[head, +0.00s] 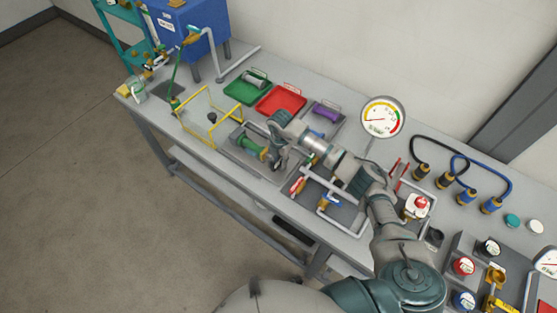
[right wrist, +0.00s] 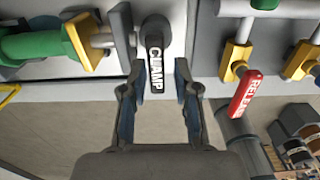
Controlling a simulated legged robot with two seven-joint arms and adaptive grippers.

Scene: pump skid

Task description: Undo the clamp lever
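The clamp lever (right wrist: 154,62) is black with white CLAMP lettering. It points down from a grey mount in the right wrist view. My right gripper (right wrist: 159,66) is open, with one finger on each side of the lever. I see gaps between the fingers and the lever, and nothing is held. In the head view my right gripper (head: 278,158) is beside the green cylinder (head: 247,145) and hides the lever there. My left gripper is not in view.
A red RELEASE handle (right wrist: 246,94) hangs close to the right of the gripper. Green cylinder parts with a yellow flange (right wrist: 80,41) lie on the left. On the bench are a yellow frame (head: 208,112), a red tray (head: 280,100) and a pressure gauge (head: 382,117).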

